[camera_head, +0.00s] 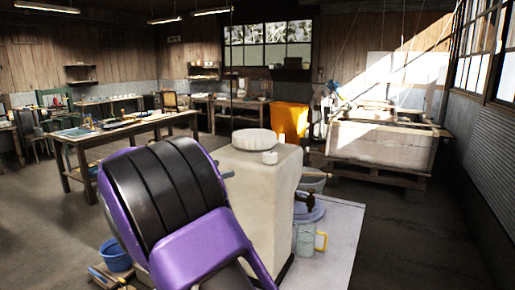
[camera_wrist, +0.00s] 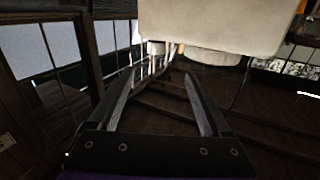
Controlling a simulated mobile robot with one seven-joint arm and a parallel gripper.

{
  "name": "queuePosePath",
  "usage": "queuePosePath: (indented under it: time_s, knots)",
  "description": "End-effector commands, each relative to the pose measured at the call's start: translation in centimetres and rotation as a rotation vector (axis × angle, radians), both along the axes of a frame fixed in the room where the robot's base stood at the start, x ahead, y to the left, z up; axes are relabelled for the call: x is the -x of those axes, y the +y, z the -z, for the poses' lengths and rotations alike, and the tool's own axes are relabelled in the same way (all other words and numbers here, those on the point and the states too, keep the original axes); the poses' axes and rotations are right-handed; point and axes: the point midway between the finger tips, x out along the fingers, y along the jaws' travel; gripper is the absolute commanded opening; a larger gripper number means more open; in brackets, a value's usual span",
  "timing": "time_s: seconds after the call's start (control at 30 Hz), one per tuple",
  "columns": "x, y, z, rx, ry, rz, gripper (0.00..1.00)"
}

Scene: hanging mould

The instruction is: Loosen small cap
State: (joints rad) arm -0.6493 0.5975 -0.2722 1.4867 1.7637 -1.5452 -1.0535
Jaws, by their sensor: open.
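A tall cream container (camera_head: 262,200) stands in the middle of the head view. A wide, ridged, pale cap (camera_head: 254,139) sits on its top, and a small white cap (camera_head: 270,157) sits at the near edge of the top. In the wrist view, which looks upside down, the container (camera_wrist: 215,22) fills the upper part. The wide cap (camera_wrist: 210,57) and what looks like the small cap (camera_wrist: 157,48) hang below it. My gripper (camera_wrist: 158,76) is open, with nothing seen between its fingers. The small cap appears beyond the fingertips, apart from them.
A blue bucket (camera_head: 116,256) is on the floor at left. A wooden table (camera_head: 120,133) stands behind. The floor at right is clear.

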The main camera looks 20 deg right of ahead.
Motion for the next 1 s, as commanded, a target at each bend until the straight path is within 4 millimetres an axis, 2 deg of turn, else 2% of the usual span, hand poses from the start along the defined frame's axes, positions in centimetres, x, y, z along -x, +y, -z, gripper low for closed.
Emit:
queuePosePath:
  time_s: [0.27,0.8,1.0]
  knots:
    - [-0.1,-1.5,-0.3,0.041,0.019,0.047,0.82]
    - [-3.5,-12.2,-0.3,0.039,0.017,0.046,0.82]
    - [-4.5,-15.3,-0.3,0.038,0.016,0.045,0.82]
